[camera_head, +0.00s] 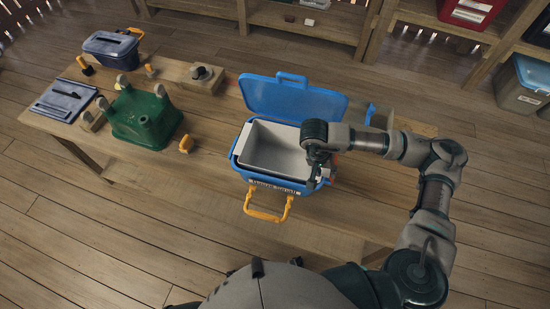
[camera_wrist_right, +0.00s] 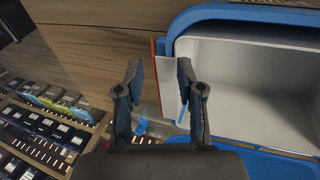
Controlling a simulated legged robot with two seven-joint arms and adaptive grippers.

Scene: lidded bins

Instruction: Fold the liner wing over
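A blue bin (camera_head: 262,180) stands on the bench with its blue lid (camera_head: 292,97) tipped back open. A pale grey liner (camera_head: 272,145) sits inside; its hollow looks empty, and it also shows in the right wrist view (camera_wrist_right: 245,65). My left gripper is out of view.
A yellow-orange handle (camera_head: 268,212) projects from the bin's front. An upturned green tub (camera_head: 143,117), a blue-grey lidded box (camera_head: 110,47) and small tools lie to the left on the bench (camera_head: 205,165). Shelves with bins stand behind and right.

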